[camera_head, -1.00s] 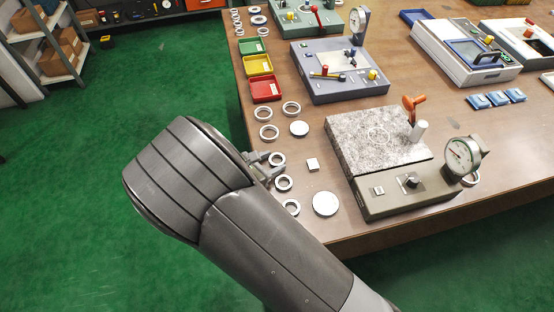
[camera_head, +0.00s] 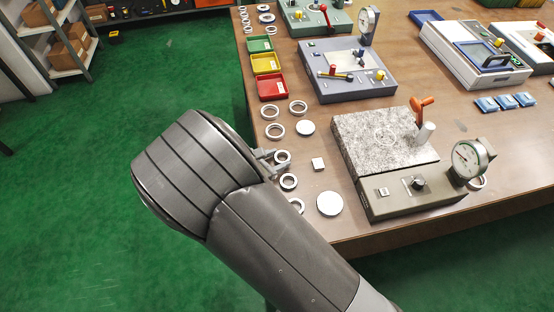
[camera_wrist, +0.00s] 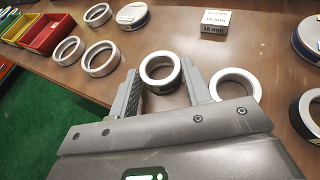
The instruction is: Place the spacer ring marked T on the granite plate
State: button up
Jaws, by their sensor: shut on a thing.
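A metal spacer ring (camera_wrist: 160,84) sits between the two fingers of my gripper (camera_wrist: 158,74) in the wrist view. The fingers are shut on it, and it is at or close to the table top. I cannot read any T mark on it. In the head view the same ring (camera_head: 283,157) shows just past the fingertips of my gripper (camera_head: 272,160), near the table's left edge. The speckled granite plate (camera_head: 365,150) lies to its right on a grey-brown gauge stand. A faint circle is marked on the plate.
Other rings (camera_head: 289,181) lie close by, one right beside my right finger (camera_wrist: 236,84). A small marked block (camera_head: 318,164) and a round disc (camera_head: 330,203) lie between ring and plate. A dial gauge (camera_head: 468,158) and an orange-handled lever (camera_head: 422,106) stand at the plate's right.

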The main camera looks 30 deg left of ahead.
jog(key=shift+r, duration=0.5)
notch_tip(320, 180, up, 3)
jog(key=shift+f, duration=0.15)
jog(key=w+d+r+m+g+h, duration=0.15)
jog(key=w+d+r, duration=0.25)
jog(key=w+d, duration=0.5)
jog(key=w+d+r+m+h, duration=0.15)
jog(key=w+d+r, duration=0.3)
jog(key=d, duration=0.85)
jog(key=w+d+r+m+g+h, duration=0.1)
jog(key=w+d+r+h, duration=0.15)
jog(key=w+d, duration=0.65)
send_over(378, 139)
jog(key=shift+m+y, duration=0.3)
jog(key=shift+y, duration=0.05)
notch_tip(378, 139, down, 6)
jog(key=shift+w, duration=0.1)
jog(key=shift+f, duration=2.05)
